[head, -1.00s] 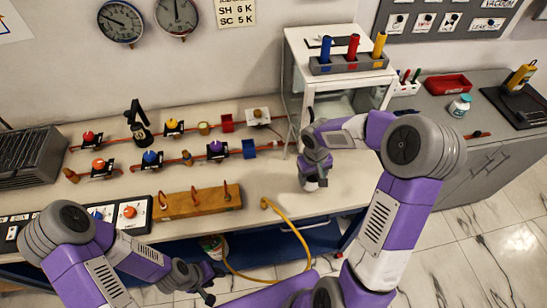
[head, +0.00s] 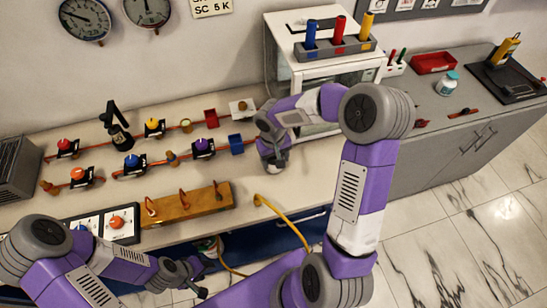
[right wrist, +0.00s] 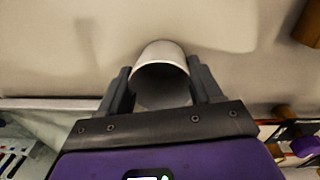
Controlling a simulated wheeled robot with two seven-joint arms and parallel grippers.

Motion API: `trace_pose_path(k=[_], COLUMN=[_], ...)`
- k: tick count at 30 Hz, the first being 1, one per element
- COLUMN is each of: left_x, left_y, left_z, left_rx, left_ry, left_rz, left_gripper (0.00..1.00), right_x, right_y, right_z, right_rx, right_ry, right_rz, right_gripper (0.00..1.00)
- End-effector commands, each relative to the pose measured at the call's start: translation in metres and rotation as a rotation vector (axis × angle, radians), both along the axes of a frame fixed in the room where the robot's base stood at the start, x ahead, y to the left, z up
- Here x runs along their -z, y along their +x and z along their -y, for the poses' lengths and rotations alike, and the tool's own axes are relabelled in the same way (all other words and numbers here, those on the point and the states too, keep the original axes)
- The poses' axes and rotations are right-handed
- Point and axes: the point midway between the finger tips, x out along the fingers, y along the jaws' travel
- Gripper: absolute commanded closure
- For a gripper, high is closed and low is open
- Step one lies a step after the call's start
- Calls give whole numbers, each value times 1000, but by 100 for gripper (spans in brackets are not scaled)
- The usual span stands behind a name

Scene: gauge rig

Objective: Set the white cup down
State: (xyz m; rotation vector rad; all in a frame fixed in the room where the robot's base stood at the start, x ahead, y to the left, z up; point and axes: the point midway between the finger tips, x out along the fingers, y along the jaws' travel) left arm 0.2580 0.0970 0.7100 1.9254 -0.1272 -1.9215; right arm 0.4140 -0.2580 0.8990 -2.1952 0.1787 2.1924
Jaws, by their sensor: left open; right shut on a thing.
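The white cup (right wrist: 160,62) shows in the right wrist view, between the two dark fingers of my right gripper (right wrist: 160,75). The fingers are shut on its sides and its rim faces the camera. In the head view my right gripper (head: 273,160) is over the worktable (head: 240,178), in front of the white cabinet. The cup cannot be made out there. Whether its base touches the tabletop is unclear. My left gripper (head: 196,280) is open and empty, low in front of the worktable's front edge.
A blue box (head: 236,144) and a purple-knobbed valve (head: 203,147) stand left of my right gripper. A wooden block with hooks (head: 187,205) lies near the front edge, beside a yellow hose (head: 285,222). The white cabinet (head: 318,75) stands behind. Bare tabletop lies around the gripper.

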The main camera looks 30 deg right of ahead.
Motion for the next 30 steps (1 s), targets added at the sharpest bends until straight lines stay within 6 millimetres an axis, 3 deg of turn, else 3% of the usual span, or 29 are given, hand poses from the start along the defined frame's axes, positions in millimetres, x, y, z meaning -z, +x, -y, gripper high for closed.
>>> trace_pose_path(k=[6,7,12,23,30], left_x=[4,3,2,-2,-13], left_y=[1,1,1,1,0], left_z=[0,0,0,0,0], left_rx=[-1,0,0,0,0], left_ry=[0,0,0,0,0], left_rz=[2,1,1,1,1], left_gripper=[57,57,57,57,57], right_x=[4,3,3,-2,-49], right_y=[0,0,0,0,1], right_z=[0,0,0,0,-3], right_rx=[-1,0,0,0,1], right_ry=[1,1,1,1,-1], right_rz=[0,0,0,0,6], right_gripper=[70,33,10,10,10])
